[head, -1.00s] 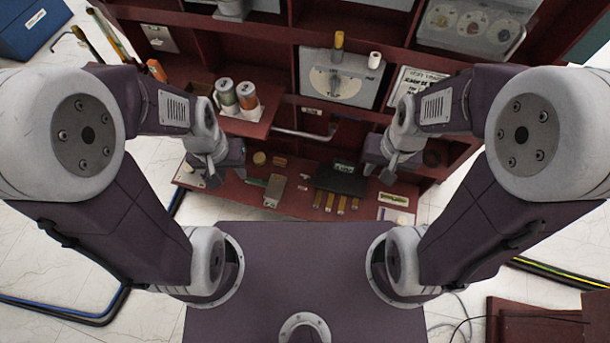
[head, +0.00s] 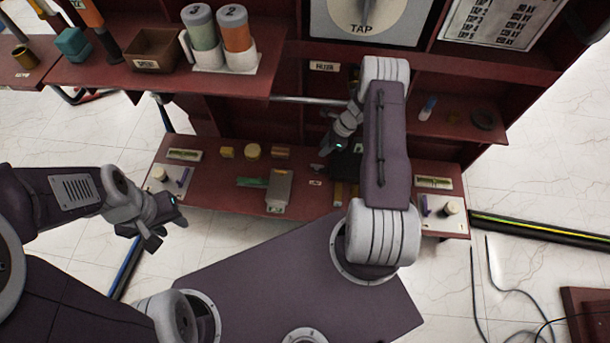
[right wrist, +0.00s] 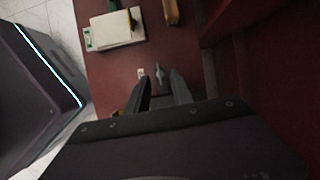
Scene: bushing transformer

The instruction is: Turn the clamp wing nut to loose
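A beige-grey block (head: 279,190) with a green strip (head: 252,182) lies on the low red shelf. It also shows at the top of the right wrist view (right wrist: 115,29). I cannot tell whether it is the clamp, and no wing nut is clearly identifiable. My right gripper (head: 331,146) is above the shelf, to the right of the block, partly hidden by its arm. In the right wrist view its dark fingers (right wrist: 159,78) are apart, with a small grey pointed thing between or beyond them. My left gripper (head: 169,229) is open and empty, left of the shelf.
Yellowish small parts (head: 252,151) lie behind the block. A dark box (head: 345,165) is partly hidden beneath the right arm. A metal bar (head: 300,100) crosses above the low shelf. The upper left shelf holds two numbered canisters (head: 203,38) and an open brown box (head: 155,52).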

